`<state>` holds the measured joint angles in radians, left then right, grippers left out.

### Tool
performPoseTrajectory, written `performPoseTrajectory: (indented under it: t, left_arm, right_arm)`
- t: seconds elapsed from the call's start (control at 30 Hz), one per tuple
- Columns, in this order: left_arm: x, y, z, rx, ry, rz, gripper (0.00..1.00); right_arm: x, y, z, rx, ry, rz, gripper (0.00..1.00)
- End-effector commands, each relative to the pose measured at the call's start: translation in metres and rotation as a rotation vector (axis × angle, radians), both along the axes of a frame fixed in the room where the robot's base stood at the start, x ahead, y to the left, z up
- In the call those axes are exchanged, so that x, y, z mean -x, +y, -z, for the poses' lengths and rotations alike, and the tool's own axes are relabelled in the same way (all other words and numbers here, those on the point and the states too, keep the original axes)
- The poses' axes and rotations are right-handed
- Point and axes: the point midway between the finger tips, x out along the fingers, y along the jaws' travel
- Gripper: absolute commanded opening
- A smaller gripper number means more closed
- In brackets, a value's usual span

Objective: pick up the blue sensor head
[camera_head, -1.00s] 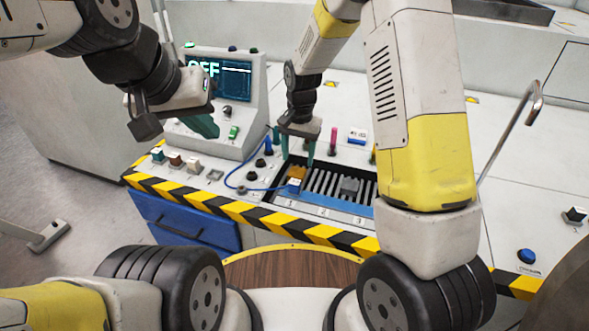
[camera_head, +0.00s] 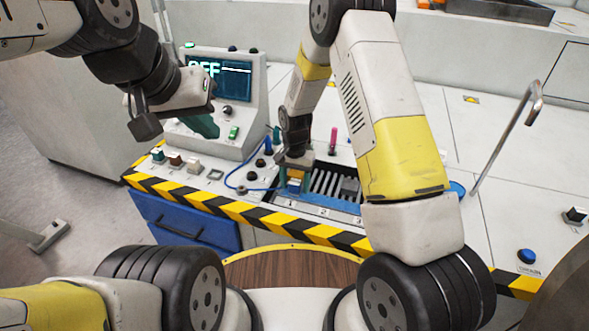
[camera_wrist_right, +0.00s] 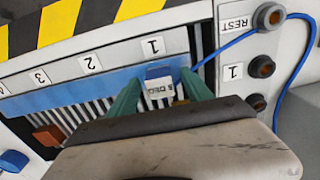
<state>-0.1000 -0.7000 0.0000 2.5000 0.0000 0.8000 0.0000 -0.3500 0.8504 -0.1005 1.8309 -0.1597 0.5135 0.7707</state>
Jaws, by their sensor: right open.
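The blue sensor head (camera_wrist_right: 158,73), with a white lettered face, sits at the slot marked 1 of the ribbed tray in the right wrist view. A blue cable runs from beside it. My right gripper (camera_wrist_right: 160,92) is open, with one green finger on each side of the head. Whether the fingers touch it is unclear. In the head view my right gripper (camera_head: 294,172) is low over the tray's left end and partly hides the head. My left gripper (camera_head: 175,122) hangs in front of the console at the left; its opening cannot be made out.
A brown block (camera_wrist_right: 48,135) sits further along the tray. A REST socket (camera_wrist_right: 268,16) and another socket lie beside it. The console screen (camera_head: 222,80) reads OFF. A metal handle (camera_head: 505,135) rises at the right.

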Motion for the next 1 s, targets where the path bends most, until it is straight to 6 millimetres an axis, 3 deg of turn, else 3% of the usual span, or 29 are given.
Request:
performPoseTrajectory:
  t: [0.1, 0.4, 0.77, 1.0]
  left_arm:
    - [0.000, 0.000, 0.000, 0.000, 0.000, 0.000, 0.00]
    - [0.000, 0.000, 0.000, 0.000, 0.000, 0.000, 0.00]
    - [0.000, 0.000, 0.000, 0.000, 0.000, 0.000, 0.00]
    - [0.000, 0.000, 0.000, 0.000, 0.000, 0.000, 0.00]
  right_arm:
    - [0.000, 0.000, -0.001, -0.001, -0.001, 0.000, 0.58]
    - [0.000, 0.000, -0.001, -0.001, -0.001, 0.000, 0.00]
    - [-0.001, 0.000, -0.003, 0.000, -0.002, 0.001, 0.00]
    - [-0.001, 0.000, -0.024, -0.001, -0.004, 0.001, 0.00]
